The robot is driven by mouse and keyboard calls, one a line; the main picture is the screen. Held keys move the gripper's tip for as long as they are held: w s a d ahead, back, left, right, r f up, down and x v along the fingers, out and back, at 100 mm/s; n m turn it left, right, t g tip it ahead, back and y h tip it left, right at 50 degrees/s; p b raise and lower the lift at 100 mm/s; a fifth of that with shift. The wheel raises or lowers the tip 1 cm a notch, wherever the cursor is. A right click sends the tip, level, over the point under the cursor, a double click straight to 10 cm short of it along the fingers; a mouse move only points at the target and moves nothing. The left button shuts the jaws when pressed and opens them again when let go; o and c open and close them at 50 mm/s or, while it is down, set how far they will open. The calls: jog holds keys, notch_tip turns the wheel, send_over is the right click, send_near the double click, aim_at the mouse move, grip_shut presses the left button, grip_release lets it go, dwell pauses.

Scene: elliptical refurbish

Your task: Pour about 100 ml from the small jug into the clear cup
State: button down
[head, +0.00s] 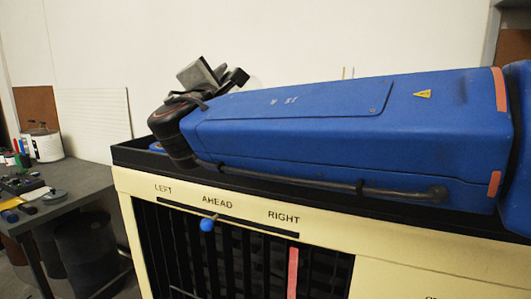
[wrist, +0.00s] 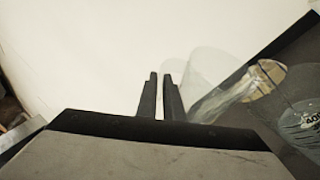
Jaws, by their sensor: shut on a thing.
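My gripper (wrist: 161,92) has its two dark fingers close together in the wrist view, shut on the small jug. The jug (wrist: 205,72) is clear and faint against the pale wall, just right of the fingers, and looks tilted. A pale, glassy streak runs from it toward a yellowish oval (wrist: 264,78); I cannot tell whether this is liquid or glass. A clear round vessel with a "400" mark, seemingly the clear cup (wrist: 300,122), is cut off at the right edge, below the oval. In the head view my blue arm hides the jug and cup almost wholly.
A cream cabinet with a black top (head: 128,156) and slatted front stands under my arm, marked LEFT, AHEAD and RIGHT. A blue-knobbed lever (head: 207,224) sticks out of its front. A cluttered grey side table (head: 85,183) stands at the left. A pale wall is behind.

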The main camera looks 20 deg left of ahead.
jog(key=shift+w+a+r+n, duration=0.1)
jog(key=shift+a+n, duration=0.05)
jog(key=shift+n, duration=0.25)
jog(key=shift+w+a+f+n+g, duration=0.2)
jog(key=shift+a+f+n+g, duration=0.25)
jog(key=shift+f+n+g, duration=0.3)
jog(key=shift+w+a+r+n, duration=0.1)
jog(key=shift+a+n, duration=0.1)
jog(key=shift+n, duration=0.25)
jog(key=shift+w+a+n+g, duration=0.1)
jog(key=shift+n+g, duration=0.15)
jog(key=shift+n, duration=0.05)
jog(key=shift+b, duration=0.4)
jog(key=shift+w+a+n+g+b, duration=0.2)
jog(key=shift+n+g+b, duration=0.25)
jog(key=shift+n, duration=0.35)
jog(key=shift+w+g, duration=0.1)
jog(key=shift+g, duration=0.15)
